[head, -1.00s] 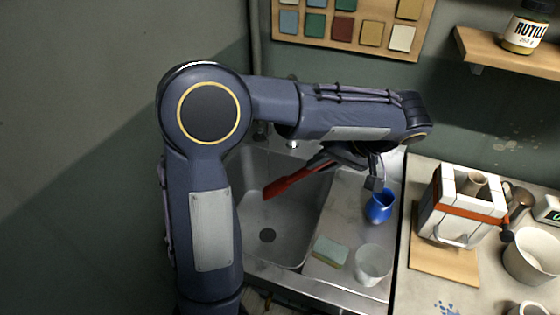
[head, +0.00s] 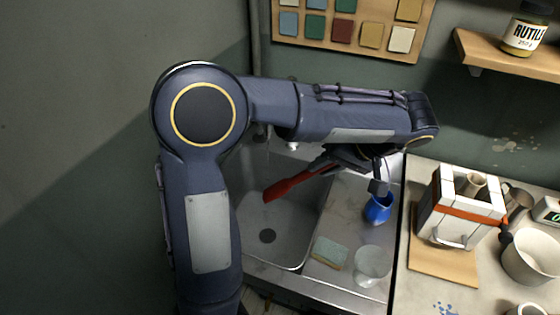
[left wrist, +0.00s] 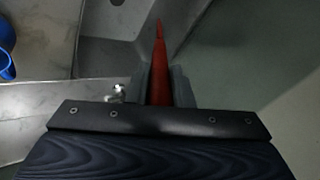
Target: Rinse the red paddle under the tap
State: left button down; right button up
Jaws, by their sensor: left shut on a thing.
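The red paddle (head: 290,186) is in my left gripper (head: 330,164), which is shut on it, and it points left over the sink basin (head: 262,220). In the left wrist view the red paddle (left wrist: 159,62) stands out between the two fingers of my left gripper (left wrist: 160,85). The tap (head: 292,146) shows only in part below my left forearm, above and behind the paddle in the picture. I cannot see water running. My right gripper is not in view.
A blue cup (head: 378,208), a sponge (head: 330,252) and a clear glass (head: 371,265) stand on the drainboard. A white box with an orange band (head: 455,215) stands on a wooden board (head: 440,262) at the right. The basin is otherwise empty.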

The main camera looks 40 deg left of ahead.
pick_arm(q)
jog(key=shift+s+d+r+p, duration=0.65)
jog(key=shift+s+d+r, duration=0.6)
jog(key=shift+r, duration=0.15)
